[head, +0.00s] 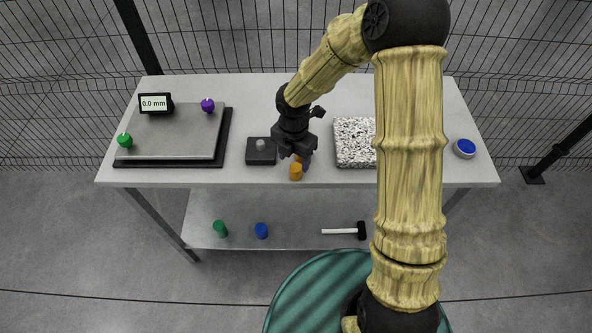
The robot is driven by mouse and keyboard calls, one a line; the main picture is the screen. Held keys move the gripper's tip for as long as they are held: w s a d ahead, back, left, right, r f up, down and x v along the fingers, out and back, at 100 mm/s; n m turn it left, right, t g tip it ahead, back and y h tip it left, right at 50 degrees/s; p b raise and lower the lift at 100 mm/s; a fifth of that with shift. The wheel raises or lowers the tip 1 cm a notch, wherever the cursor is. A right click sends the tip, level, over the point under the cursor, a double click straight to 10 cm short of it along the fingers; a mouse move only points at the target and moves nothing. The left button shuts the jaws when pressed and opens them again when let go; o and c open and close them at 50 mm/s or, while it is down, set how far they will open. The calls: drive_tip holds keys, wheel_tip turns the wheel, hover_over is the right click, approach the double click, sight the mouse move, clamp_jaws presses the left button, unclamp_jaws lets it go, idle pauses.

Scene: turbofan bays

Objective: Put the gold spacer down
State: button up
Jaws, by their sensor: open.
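The gold spacer (295,173), a small orange-gold cylinder, stands near the front edge of the grey table (215,178). My gripper (301,158) is open and points down, just behind and above the spacer in the picture. A small patch of the same orange shows between the fingers. I cannot tell whether it belongs to this spacer or to something else, or whether a finger touches the spacer.
A dark block with a grey peg (261,154) is left of my gripper; a speckled granite plate (353,148) is right. A grey plate (170,145) with a 0.0 mm display (155,103) is far left. A mallet (345,231) lies on the lower shelf.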

sight(296, 167)
drive_tip(key=shift+w+d+f+p, duration=0.15)
drive_tip(key=shift+f+p, duration=0.1)
drive_tip(key=shift+f, duration=1.1)
drive_tip(key=shift+w+d+f+p, duration=0.1)
drive_tip(key=shift+f+p, duration=0.1)
drive_tip(key=shift+f, duration=1.1)
drive_tip(key=shift+s, duration=0.15)
drive_tip(key=shift+s+r, duration=0.1)
drive_tip(key=shift+s, duration=0.05)
clamp_jaws()
drive_tip(key=shift+r, duration=0.1)
wheel_tip(296, 167, up, 10)
drive_tip(key=shift+f, duration=0.1)
